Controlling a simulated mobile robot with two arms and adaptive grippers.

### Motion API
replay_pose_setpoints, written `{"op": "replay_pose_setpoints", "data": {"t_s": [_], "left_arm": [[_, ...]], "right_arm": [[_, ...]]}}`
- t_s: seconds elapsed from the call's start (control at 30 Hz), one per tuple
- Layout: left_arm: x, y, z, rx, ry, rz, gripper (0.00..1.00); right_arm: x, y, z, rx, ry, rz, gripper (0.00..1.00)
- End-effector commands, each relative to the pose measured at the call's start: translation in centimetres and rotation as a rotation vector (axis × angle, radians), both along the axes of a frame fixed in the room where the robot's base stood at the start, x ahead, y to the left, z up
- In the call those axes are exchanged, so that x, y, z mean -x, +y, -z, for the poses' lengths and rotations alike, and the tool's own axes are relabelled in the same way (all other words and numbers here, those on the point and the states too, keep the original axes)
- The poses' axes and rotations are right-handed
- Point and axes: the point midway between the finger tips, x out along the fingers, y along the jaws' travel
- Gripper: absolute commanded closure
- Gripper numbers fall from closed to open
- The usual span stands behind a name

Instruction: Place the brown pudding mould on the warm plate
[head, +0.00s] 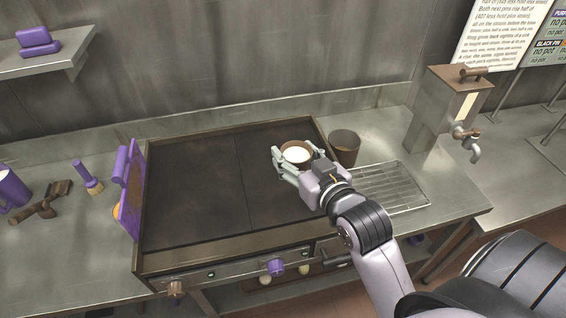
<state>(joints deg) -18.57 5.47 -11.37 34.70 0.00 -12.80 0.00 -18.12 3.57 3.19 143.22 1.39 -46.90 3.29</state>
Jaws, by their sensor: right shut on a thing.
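My right gripper (290,165) is over the right part of a dark flat griddle plate (195,190). It is shut on a small round brown mould (298,145) with a white inside. The mould is upright between the fingers. I cannot tell whether its base touches the plate or is just above it. The plate has a faint seam down its middle and a raised brown rim. My left gripper is not in view.
A dark metal cup (344,147) stands right of the griddle, close to my gripper. A wire rack (385,188) lies further right, below a dispenser with a tap (467,140). A purple board (132,190) stands at the griddle's left edge. The griddle's left half is clear.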

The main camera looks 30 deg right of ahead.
Motion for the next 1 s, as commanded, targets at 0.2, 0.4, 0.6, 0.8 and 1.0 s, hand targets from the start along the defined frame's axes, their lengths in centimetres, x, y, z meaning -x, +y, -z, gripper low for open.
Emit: {"op": "replay_pose_setpoints", "data": {"t_s": [0.2,0.4,0.6,0.8,1.0], "left_arm": [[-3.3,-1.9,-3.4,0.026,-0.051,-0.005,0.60],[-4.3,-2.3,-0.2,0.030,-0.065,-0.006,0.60],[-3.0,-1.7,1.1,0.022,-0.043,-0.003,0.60],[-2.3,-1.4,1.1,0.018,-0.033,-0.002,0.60],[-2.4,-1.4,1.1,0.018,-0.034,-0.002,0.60]], "right_arm": [[-0.1,-1.8,-4.2,0.002,-0.003,0.008,0.77],[-0.1,-2.0,-1.0,0.001,-0.003,0.009,0.77],[-0.1,-1.9,3.7,-0.002,0.006,0.010,0.77],[-0.1,-1.9,8.7,0.000,0.003,0.009,0.77],[-0.1,-1.9,11.5,0.000,-0.002,0.009,0.77]]}}
